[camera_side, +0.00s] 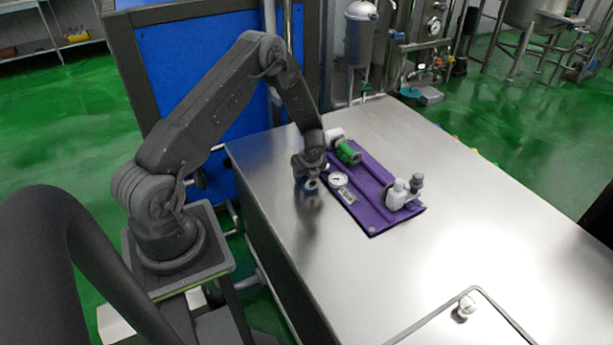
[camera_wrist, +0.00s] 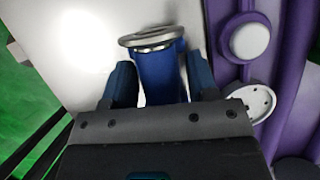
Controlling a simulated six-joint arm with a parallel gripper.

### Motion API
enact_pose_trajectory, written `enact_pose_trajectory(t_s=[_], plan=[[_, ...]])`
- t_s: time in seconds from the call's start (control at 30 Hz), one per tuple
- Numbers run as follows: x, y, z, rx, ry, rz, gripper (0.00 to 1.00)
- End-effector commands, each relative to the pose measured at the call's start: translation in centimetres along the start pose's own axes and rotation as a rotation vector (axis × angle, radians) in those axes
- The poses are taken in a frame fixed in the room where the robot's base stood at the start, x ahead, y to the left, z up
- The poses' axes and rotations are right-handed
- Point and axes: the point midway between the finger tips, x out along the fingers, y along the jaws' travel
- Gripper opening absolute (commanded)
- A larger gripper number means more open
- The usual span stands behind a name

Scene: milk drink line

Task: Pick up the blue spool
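The blue spool (camera_wrist: 159,72) has a blue barrel and a silver flange in the wrist view. It is between the two fingers of my gripper (camera_wrist: 162,78), with narrow pale gaps beside the barrel. The gripper looks open around it, and no firm contact shows. In the side view my gripper (camera_side: 310,176) is low over the steel table, left of the purple mat. Whether the spool touches the table is unclear.
The purple mat (camera_side: 372,213) lies close to the right of my gripper. On it are a green spool (camera_side: 348,153), a round white gauge (camera_side: 338,180) and a white bottle (camera_side: 397,195). The steel table (camera_side: 480,210) is clear to the right, with a small knob (camera_side: 466,305) at the front.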

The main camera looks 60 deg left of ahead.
Motion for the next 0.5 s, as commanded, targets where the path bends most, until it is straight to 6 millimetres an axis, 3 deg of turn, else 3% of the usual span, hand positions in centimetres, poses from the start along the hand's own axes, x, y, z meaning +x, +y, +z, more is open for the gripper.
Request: enact_pose_trajectory(t_s=[0.3,0.5], plan=[[-0.03,-0.01,0.0,0.0,0.0,0.0,0.15],[-0.07,-0.05,0.05,0.0,-0.001,-0.001,0.14]])
